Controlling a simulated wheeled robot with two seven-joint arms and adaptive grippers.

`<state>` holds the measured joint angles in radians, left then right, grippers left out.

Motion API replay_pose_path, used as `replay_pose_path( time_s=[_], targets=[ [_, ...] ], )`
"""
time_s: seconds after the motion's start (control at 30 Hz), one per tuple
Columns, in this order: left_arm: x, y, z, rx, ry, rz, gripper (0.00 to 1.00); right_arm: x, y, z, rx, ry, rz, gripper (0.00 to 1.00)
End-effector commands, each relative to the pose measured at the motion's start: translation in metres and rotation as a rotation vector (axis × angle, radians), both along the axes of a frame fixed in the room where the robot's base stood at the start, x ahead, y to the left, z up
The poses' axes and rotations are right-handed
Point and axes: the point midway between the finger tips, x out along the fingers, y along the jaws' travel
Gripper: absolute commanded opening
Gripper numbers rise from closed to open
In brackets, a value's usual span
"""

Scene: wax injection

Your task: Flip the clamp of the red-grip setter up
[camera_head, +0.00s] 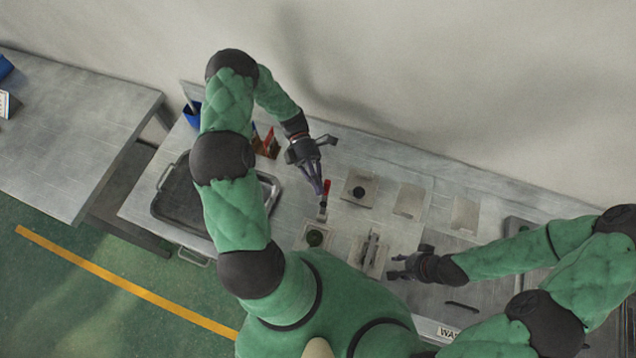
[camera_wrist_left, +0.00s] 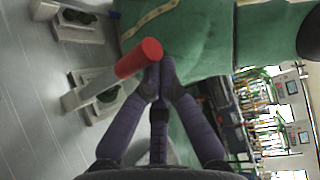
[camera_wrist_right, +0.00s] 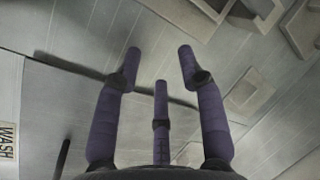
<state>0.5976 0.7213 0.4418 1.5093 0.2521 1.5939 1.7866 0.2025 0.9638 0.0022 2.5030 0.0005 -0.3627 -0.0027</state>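The red-grip setter (camera_head: 324,201) is on the bench, with its red grip standing up. In the left wrist view its red grip (camera_wrist_left: 138,59) caps a grey bar that runs down toward the lower left. My left gripper (camera_head: 322,184) is right beside the grip. Its fingers are brought together and the grip lies beside the fingertips, not clearly between them; I cannot tell whether they touch. The setter's base is partly hidden in the head view. My right gripper (camera_head: 398,267) is open and empty above the bench; its spread fingers show in the right wrist view (camera_wrist_right: 160,60).
Several plates and blocks (camera_head: 361,188) lie on the bench right of the setter. A metal tray (camera_head: 168,218) is at the left, with a blue cup (camera_head: 193,115) behind it. A wall runs along the bench's back.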

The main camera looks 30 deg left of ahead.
Motion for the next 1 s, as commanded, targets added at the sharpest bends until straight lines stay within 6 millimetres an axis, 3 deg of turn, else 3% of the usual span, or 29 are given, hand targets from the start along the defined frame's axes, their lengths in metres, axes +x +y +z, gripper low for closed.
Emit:
replay_pose_path(
  time_s=[0.67,1.0],
  targets=[
    [0.007,0.002,-0.001,0.009,-0.015,0.012,0.00,0.000,0.000,0.000,0.000,0.001,0.000,0.40],
    [0.028,0.036,0.006,0.008,-0.014,0.011,0.00,0.000,0.000,0.000,0.000,0.000,0.000,0.40]
  ],
)
